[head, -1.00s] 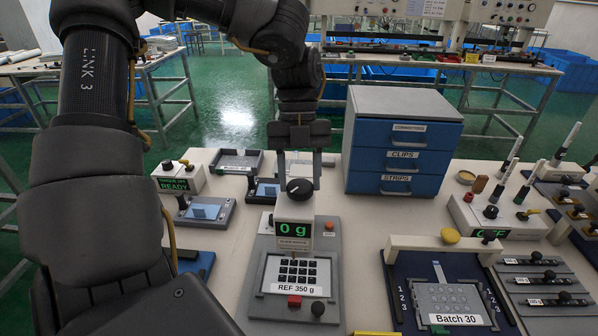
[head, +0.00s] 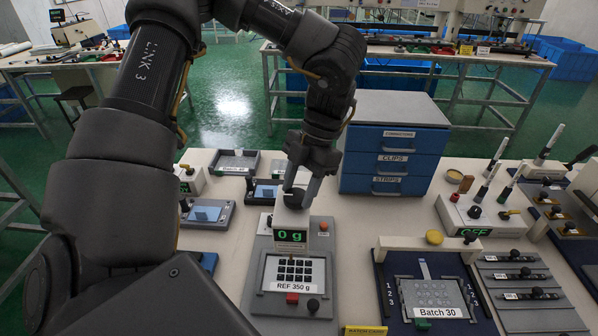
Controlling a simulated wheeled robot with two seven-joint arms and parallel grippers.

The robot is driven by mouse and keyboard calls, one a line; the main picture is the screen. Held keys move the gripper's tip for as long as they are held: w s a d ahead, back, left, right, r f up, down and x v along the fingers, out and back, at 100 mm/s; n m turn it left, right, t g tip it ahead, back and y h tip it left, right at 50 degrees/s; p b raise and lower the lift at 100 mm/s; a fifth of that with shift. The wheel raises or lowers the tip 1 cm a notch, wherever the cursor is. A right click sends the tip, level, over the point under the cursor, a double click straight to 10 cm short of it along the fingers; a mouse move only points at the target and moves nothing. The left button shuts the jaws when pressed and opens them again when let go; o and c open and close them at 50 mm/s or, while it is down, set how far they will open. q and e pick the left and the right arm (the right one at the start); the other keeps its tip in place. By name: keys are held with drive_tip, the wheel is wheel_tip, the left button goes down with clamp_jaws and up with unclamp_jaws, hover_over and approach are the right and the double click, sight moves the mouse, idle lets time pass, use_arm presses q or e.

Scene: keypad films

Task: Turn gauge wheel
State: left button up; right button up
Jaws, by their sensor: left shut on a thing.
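The gauge wheel (head: 294,199) is a dark round knob on top of the white gauge head. The gauge display (head: 291,236) below it reads 0 g in green. My left gripper (head: 299,192) reaches down from above, with its grey fingers shut on the wheel and partly hiding it. The gauge stands on a grey base with a keypad (head: 289,271) of dark keys under a plate, marked REF 350 g. My right gripper is not in view.
A blue drawer cabinet (head: 392,165) stands close to the right of my left gripper. A dark blue fixture marked Batch 30 (head: 436,312) lies to the right of the gauge. Small trays (head: 234,161) lie behind and left. A red button (head: 292,298) sits on the gauge base.

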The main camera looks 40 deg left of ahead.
use_arm(q)
drive_tip(key=shift+d+m+y+p, duration=0.15)
drive_tip(key=shift+m+y+p, duration=0.2)
drive_tip(key=shift+m, duration=0.65)
drive_tip(key=shift+m+y, duration=0.25)
drive_tip(key=shift+m, duration=0.25)
drive_tip(key=shift+m+t, duration=0.3)
drive_tip(key=shift+m, duration=0.1)
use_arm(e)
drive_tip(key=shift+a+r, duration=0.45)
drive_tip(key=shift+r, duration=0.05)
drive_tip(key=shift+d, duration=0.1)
use_arm(q)
drive_tip(key=o, duration=1)
drive_tip(key=shift+f, duration=0.1)
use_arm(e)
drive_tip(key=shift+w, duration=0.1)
